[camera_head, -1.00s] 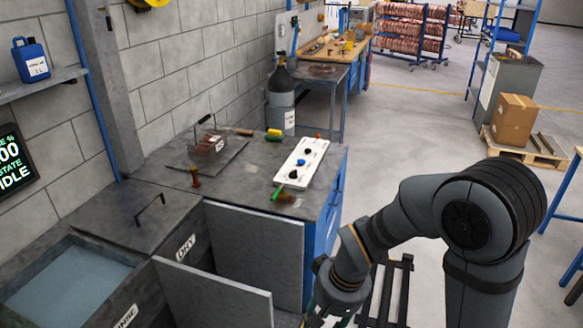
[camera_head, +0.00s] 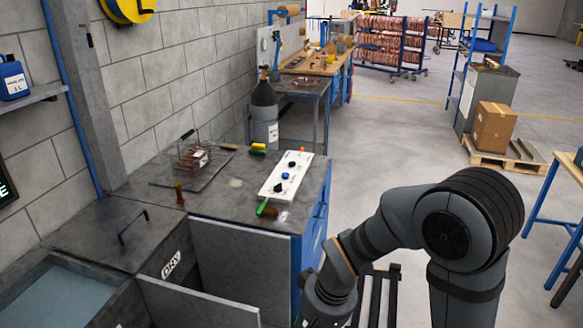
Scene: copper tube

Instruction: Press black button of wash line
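A white panel (camera_head: 287,176) lies on the grey bench top. It carries a dark knob or button (camera_head: 292,164), a blue one (camera_head: 285,176) and a black one (camera_head: 278,187), with a small orange-red piece at its far end. Grey wash tanks stand at the left, one labelled DRY (camera_head: 171,264). A dark screen (camera_head: 4,190) is cut by the left edge, its text mostly out of frame. My arm reaches down to the bottom edge, right of the bench. My gripper's fingers are not visible. The wrist is apart from the panel and lower in the picture.
A wire basket (camera_head: 194,158) on a dark plate and a small copper-coloured upright piece (camera_head: 179,193) share the bench. A green-handled tool (camera_head: 263,206) lies by the panel's near end. An open-topped tank (camera_head: 60,295) is at lower left. Floor is clear at right centre.

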